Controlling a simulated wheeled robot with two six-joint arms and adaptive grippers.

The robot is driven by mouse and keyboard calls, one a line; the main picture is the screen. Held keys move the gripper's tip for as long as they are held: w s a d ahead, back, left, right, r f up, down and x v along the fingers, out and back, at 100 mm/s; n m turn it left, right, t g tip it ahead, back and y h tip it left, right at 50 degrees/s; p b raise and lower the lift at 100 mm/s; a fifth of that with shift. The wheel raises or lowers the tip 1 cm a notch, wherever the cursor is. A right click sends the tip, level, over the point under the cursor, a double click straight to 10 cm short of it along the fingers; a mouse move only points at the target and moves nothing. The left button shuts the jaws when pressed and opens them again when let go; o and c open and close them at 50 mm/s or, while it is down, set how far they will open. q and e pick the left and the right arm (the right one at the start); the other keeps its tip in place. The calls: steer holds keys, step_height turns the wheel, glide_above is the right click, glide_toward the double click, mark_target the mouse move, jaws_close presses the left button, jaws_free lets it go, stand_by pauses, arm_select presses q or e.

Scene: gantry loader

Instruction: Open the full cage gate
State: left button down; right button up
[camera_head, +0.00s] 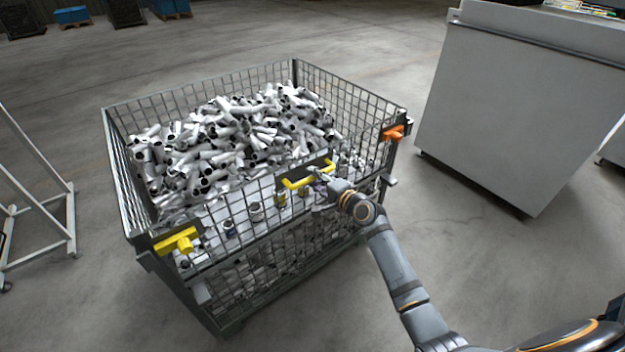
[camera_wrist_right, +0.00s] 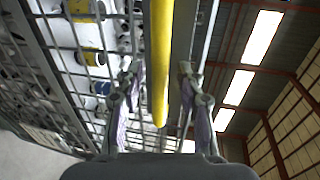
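The full cage (camera_head: 190,268) is a grey wire-mesh crate heaped with white pipe pieces. Its front mesh gate has a yellow handle (camera_head: 292,184) at the top middle. A yellow latch (camera_head: 176,242) is at the front left corner and an orange latch (camera_head: 394,133) at the front right corner. My right gripper (camera_head: 318,178) is at the yellow handle. In the right wrist view the handle bar (camera_wrist_right: 160,60) runs between the spread fingertips (camera_wrist_right: 158,85), with gaps visible on both sides. The gate looks upright and closed. My left gripper is not in view.
A large grey cabinet (camera_head: 515,100) stands to the right of the cage. A white tubular frame (camera_head: 50,200) stands at the left. Blue bins (camera_head: 72,15) are far back. The floor around the cage is clear.

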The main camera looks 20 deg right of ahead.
steer(key=shift+w+a+f, duration=0.15)
steer(key=shift+w+a, duration=0.1)
steer(key=shift+w, duration=0.4)
jaws_close()
